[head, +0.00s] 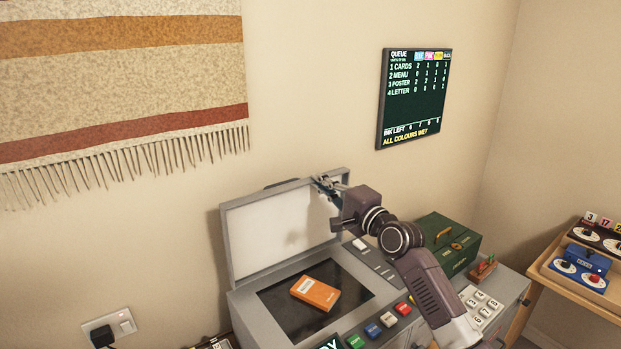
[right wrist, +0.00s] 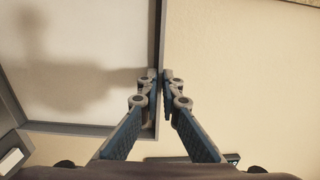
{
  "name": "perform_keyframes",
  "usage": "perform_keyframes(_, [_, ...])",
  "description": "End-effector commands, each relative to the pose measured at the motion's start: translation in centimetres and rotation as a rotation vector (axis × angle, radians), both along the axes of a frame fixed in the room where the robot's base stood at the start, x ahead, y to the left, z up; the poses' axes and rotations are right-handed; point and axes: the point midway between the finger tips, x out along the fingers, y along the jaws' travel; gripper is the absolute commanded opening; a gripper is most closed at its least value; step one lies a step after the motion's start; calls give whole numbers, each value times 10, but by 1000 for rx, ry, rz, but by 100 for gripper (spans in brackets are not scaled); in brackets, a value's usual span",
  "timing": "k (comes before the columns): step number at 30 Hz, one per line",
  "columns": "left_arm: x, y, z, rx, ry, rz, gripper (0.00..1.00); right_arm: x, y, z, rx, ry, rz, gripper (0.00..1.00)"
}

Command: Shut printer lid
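The printer (head: 250,310) stands against the wall. Its lid (head: 275,232) is raised, roughly upright, with its white inner face toward me. An orange box (head: 316,292) lies on the dark glass under the lid. My right gripper (head: 325,184) is at the lid's upper right corner. In the right wrist view, my right gripper's fingertips (right wrist: 157,76) lie close on either side of the lid's grey rim (right wrist: 158,30), with the white inner face to the left. The fingers look shut on that rim. My left gripper is not in view.
A green box (head: 448,243) sits right of the lid. A queue board (head: 413,100) hangs on the wall. A wooden side table (head: 575,293) with dial units is at the right.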

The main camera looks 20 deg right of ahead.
Motion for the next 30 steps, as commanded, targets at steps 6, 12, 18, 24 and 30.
perform_keyframes(6, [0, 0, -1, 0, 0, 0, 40, -1, -1, 0, 1, -4, -1, 0])
perform_keyframes(12, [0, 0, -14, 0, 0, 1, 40, -12, -5, -4, 12, -33, -1, 0])
perform_keyframes(18, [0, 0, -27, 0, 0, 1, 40, -24, -9, -7, 24, -69, -1, 0])
perform_keyframes(24, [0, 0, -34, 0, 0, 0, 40, -34, -13, -6, 34, -97, -2, 0])
perform_keyframes(30, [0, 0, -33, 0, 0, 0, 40, -35, -14, -3, 36, -102, -2, 0])
